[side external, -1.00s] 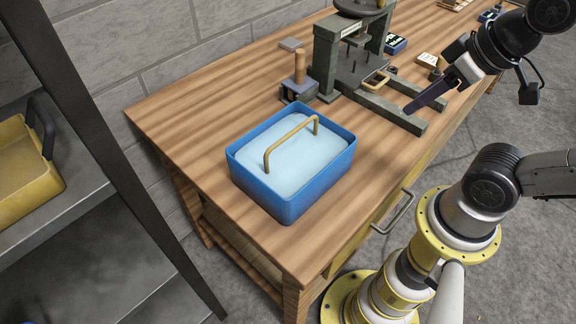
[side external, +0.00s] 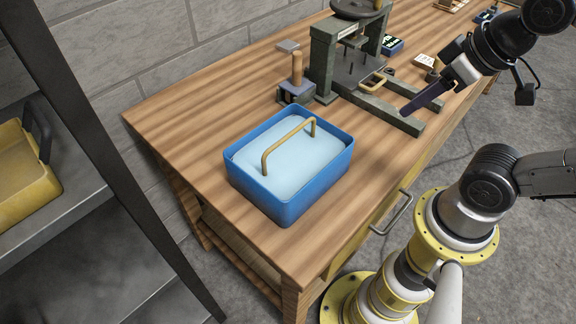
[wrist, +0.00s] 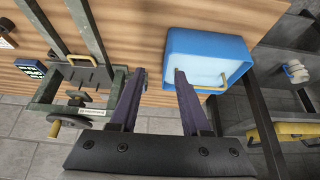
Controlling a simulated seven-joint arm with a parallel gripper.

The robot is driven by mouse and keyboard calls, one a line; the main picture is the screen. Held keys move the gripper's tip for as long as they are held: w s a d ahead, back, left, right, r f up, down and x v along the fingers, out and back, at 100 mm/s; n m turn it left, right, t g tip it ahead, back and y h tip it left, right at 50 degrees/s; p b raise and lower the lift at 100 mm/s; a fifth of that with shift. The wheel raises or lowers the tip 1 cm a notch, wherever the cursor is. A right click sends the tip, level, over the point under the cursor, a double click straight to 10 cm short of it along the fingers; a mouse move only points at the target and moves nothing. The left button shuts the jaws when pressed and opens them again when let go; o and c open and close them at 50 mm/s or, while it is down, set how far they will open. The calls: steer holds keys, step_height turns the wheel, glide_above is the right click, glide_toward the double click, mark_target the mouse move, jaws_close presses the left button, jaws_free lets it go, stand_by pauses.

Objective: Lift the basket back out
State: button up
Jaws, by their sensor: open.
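A blue tub (side external: 322,183) stands on the wooden bench, full of pale blue liquid (side external: 297,158). A tan arched handle (side external: 288,135) rises upright out of the liquid; the basket body under it is hidden. My gripper (side external: 425,98) is held to the right of the tub, over the arms of a press frame, well apart from the handle. In the wrist view my gripper (wrist: 160,74) is open and empty between its two dark fingers. The tub (wrist: 190,45) and the handle (wrist: 210,90) show just beyond and right of the right finger.
A dark green press (side external: 324,62) stands behind the tub, with a small wooden-handled tool (side external: 297,75) beside it. A metal shelf holds a yellow bin (side external: 25,180) at the left. Bare bench (side external: 200,110) lies left of the tub.

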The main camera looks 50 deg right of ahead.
steer(key=m+g+y, duration=0.2)
steer(key=m+y, duration=0.3)
steer(key=m, duration=1)
glide_toward(289, 137)
steer(key=s+v, duration=0.1)
steer(key=v, duration=0.4)
steer(key=shift+m+g+y, duration=0.4)
steer(key=shift+m+g, duration=0.2)
steer(key=shift+m, duration=0.3)
steer(key=shift+w+d+x, duration=0.3)
steer(key=shift+w+x, duration=0.2)
steer(key=shift+x, duration=2.5)
steer(key=shift+w+d+x, duration=0.3)
steer(key=shift+w+x, duration=0.15)
steer(key=shift+x, duration=2.55)
steer(key=shift+w+d+x, duration=0.25)
steer(key=shift+w+x, duration=0.25)
steer(key=shift+x, duration=2.5)
steer(key=shift+f, duration=0.4)
steer(key=shift+c, duration=0.4)
